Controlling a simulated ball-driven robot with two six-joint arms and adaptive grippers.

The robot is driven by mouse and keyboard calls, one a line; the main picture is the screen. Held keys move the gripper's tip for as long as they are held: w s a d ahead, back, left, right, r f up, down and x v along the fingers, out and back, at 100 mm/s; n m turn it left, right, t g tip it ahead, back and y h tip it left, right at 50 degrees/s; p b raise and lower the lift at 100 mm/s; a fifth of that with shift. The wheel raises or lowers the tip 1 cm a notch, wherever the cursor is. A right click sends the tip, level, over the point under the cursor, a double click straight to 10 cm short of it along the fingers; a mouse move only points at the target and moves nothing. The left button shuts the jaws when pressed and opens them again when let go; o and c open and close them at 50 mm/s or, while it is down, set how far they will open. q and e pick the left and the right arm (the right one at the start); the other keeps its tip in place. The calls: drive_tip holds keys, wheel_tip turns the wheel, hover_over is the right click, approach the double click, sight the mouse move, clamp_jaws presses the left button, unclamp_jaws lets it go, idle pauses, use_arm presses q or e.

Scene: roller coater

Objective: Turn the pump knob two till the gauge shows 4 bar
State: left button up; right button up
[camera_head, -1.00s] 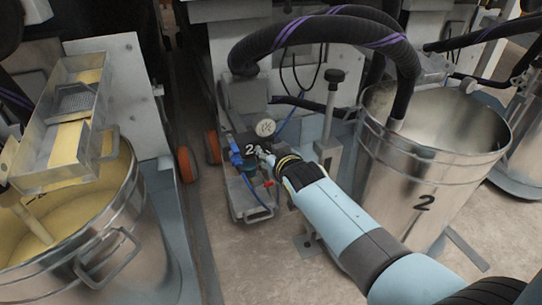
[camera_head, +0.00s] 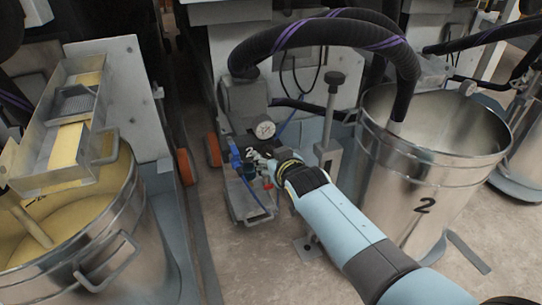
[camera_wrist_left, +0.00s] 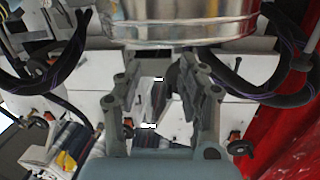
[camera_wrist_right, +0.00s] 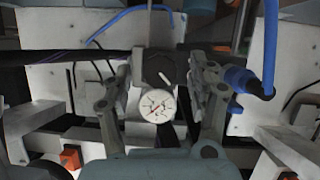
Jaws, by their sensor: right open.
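The pump marked 2 (camera_head: 238,205) stands low on the floor in the middle of the head view. Its round white gauge (camera_head: 265,130) is on top; it also shows in the right wrist view (camera_wrist_right: 157,105), where the needle reading is too small to tell. A dark knob with a white pointer line (camera_wrist_right: 158,69) is just above the gauge in that view, between the fingers. My right gripper (camera_head: 261,165) is at the pump's front, open, with fingers apart on either side of the knob; I cannot tell contact. My left gripper (camera_wrist_left: 164,88) is open and empty, away from the pump.
A steel drum marked 2 (camera_head: 425,175) stands close right of my right arm. A thick black hose (camera_head: 325,32) arches above the pump into it. A post with a black knob (camera_head: 335,77) stands beside the pump. A drum of yellow liquid (camera_head: 140,235) is at left.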

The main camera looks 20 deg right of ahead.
drive_tip(key=v, duration=0.6)
drive_tip(key=shift+s, duration=0.15)
